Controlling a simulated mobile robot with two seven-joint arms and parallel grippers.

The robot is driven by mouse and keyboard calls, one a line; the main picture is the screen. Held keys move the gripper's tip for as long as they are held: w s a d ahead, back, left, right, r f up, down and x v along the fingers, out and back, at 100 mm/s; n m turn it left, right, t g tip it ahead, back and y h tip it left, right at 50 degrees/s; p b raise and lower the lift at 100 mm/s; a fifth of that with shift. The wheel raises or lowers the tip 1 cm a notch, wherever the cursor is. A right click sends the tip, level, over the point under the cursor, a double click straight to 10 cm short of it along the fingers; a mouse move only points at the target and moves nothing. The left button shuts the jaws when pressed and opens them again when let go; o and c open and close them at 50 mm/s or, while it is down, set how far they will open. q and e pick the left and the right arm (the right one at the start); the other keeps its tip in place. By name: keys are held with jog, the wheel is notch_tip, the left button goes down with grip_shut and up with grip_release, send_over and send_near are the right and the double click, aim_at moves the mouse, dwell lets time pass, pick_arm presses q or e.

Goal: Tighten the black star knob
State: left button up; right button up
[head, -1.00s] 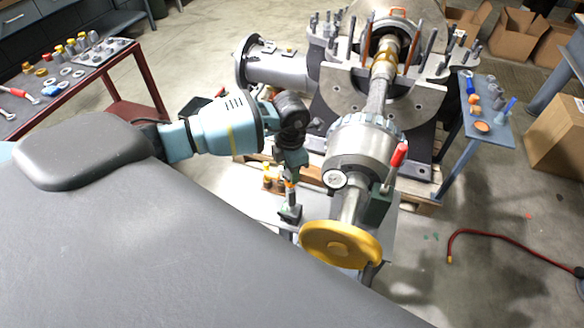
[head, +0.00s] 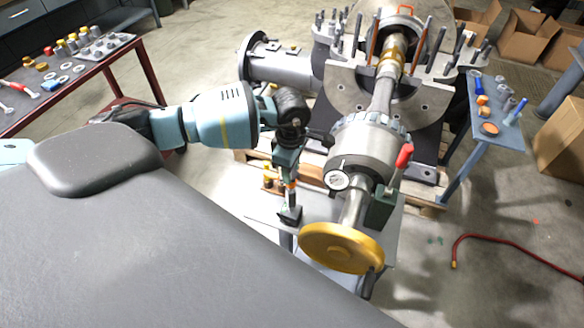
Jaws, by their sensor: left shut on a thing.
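My left arm comes in from the left, and its dark gripper (head: 288,178) points down over a slim post with an orange band. The post stands on a dark block (head: 289,216) left of the gold handwheel (head: 341,248). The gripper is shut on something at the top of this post. I cannot make out the black star knob itself; the fingers and wrist cover that spot. A white dial gauge (head: 337,180) sits right of the gripper, against the steel cylinder (head: 362,150). My right gripper is not in view.
A red lever (head: 404,156) stands beside the cylinder. The large split casing (head: 345,92) with upright studs is behind. A blue side table (head: 497,130) with small parts is at right, a red-framed parts table (head: 75,90) at left. A red hose (head: 510,245) lies on the floor.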

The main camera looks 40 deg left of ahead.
pick_arm(q)
jog(key=shift+m, duration=0.4)
jog(key=o, duration=1)
jog(key=shift+r, duration=3.95)
